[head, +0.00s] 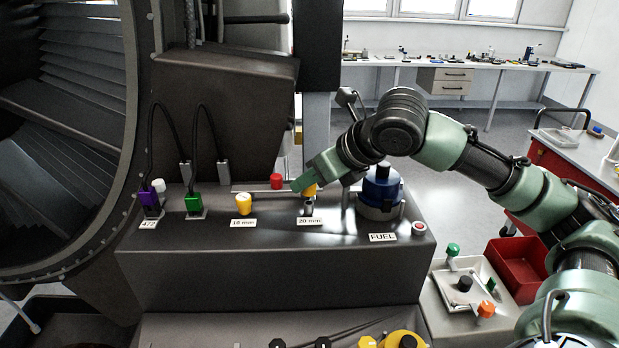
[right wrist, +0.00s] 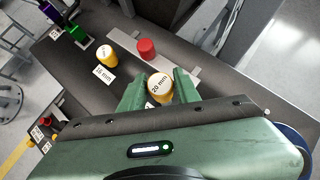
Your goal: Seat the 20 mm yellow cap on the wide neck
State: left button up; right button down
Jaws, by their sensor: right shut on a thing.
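The yellow cap marked 20 mm (right wrist: 159,86) sits between the two green fingers of my right gripper (right wrist: 158,92) in the right wrist view. In the head view the right gripper (head: 306,186) is shut on this yellow cap (head: 310,190), which is partly covered by the fingers. The wide neck (head: 309,208), a short metal post, shows directly below the cap, behind the 20 mm label (head: 310,222). I cannot tell whether the cap touches the neck or is a little above it. My left gripper is out of view.
Another yellow cap (head: 243,203) stands at the 16 mm label. A red cap (head: 277,181) is behind, by a metal strip. A blue-and-grey FUEL fitting (head: 382,190) stands close to the right of the gripper. Green (head: 194,204) and purple (head: 150,199) cabled connectors are at left.

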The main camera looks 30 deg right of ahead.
jog(key=shift+r+p, duration=0.1)
jog(key=shift+p, duration=0.35)
dwell(0.7)
jog(key=shift+p, duration=0.45)
dwell(0.5)
jog(key=shift+p, duration=0.45)
jog(key=shift+f+b, duration=0.5)
jog(key=shift+f, duration=0.7)
